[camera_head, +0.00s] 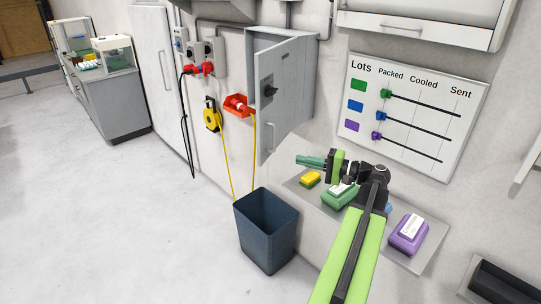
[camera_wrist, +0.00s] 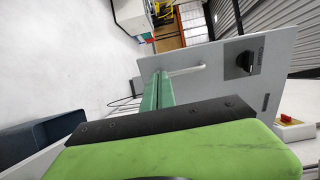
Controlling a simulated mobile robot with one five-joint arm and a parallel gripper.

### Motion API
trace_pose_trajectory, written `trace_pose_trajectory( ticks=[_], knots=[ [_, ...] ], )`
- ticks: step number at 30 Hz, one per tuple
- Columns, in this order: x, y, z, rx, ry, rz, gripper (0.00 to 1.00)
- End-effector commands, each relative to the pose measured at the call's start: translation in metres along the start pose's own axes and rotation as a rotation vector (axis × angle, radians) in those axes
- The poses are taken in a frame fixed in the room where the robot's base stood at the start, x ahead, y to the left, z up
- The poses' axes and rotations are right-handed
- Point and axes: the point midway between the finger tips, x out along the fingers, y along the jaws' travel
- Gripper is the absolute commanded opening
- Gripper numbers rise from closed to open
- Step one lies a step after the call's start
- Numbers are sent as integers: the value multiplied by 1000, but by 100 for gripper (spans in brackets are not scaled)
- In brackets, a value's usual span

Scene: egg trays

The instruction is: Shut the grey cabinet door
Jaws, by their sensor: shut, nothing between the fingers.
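The grey cabinet (camera_head: 253,50) hangs on the wall, and its door (camera_head: 293,95) stands open, swung out from the box. The door bears a black knob and a pale bar handle; in the wrist view the door (camera_wrist: 215,85) fills the right middle, with its handle (camera_wrist: 187,70) and knob (camera_wrist: 245,62). My gripper (camera_head: 300,160) is shut and empty, just right of the door's lower end in the head view. Its green fingers (camera_wrist: 160,90) overlap the door's lower left part in the wrist view. I cannot tell whether they touch it.
A dark blue bin (camera_head: 266,228) stands on the floor below the door. A shelf with yellow, green and purple (camera_head: 408,233) blocks lies under my arm. A red holder (camera_head: 238,104) and yellow cord hang left of the cabinet. A whiteboard (camera_head: 465,95) is on the right wall.

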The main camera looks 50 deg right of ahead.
Motion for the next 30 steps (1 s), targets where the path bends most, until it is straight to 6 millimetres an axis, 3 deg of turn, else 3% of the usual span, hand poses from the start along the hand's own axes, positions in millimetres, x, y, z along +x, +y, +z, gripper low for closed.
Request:
trace_pose_trajectory(
  ticks=[3,8,11,24,30],
  knots=[
    [-17,-6,-6,-2,27,-33,0],
    [-13,-7,-6,-2,26,-35,0],
    [0,-7,-6,-2,24,-34,0],
    [93,-10,-9,-2,24,-33,0],
    [118,-11,-10,-2,26,-33,0]
  ],
)
